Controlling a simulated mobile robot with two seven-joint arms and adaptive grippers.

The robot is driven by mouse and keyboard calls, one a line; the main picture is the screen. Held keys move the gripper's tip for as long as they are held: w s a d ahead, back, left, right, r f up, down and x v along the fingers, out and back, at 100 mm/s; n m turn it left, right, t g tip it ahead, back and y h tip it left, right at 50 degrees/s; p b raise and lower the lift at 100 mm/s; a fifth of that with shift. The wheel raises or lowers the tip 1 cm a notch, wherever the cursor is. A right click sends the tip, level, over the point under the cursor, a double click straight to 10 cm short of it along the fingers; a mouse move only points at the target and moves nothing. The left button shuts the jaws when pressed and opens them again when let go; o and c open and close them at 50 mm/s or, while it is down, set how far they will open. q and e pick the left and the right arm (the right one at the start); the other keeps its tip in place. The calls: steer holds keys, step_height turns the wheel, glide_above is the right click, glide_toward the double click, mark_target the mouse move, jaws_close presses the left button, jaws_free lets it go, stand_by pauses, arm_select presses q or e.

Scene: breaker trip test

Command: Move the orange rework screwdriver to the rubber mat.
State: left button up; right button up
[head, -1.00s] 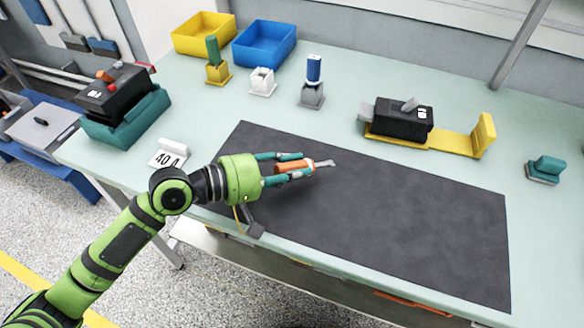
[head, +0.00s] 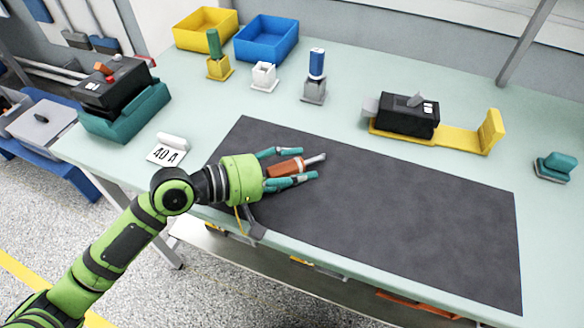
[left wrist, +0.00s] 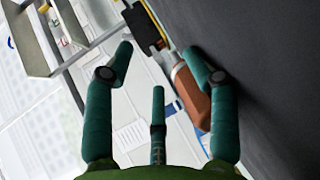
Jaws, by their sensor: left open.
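The orange screwdriver (head: 285,168) lies at the left part of the dark rubber mat (head: 400,215), its grey shaft pointing right and slightly away. My left gripper (head: 305,163) is open, with its teal fingers on either side of the screwdriver and gaps showing to the handle. The rear end of the handle is hidden by the gripper's palm. In the left wrist view the orange-brown handle (left wrist: 190,95) shows beside the right finger, against the mat's edge (left wrist: 255,70). My right gripper is not in view.
A 40 A sign (head: 167,150) stands left of the mat. Behind it are a black breaker in a teal holder (head: 128,115), a yellow bin (head: 205,30), a blue bin (head: 266,38) and a breaker on a yellow fixture (head: 462,138). The mat's right part is clear.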

arm_select(q)
steer(key=v, duration=1)
steer(key=shift+s+a, duration=0.15)
steer(key=shift+a, duration=0.1)
steer(key=shift+v, duration=0.75)
steer(key=shift+r, duration=0.1)
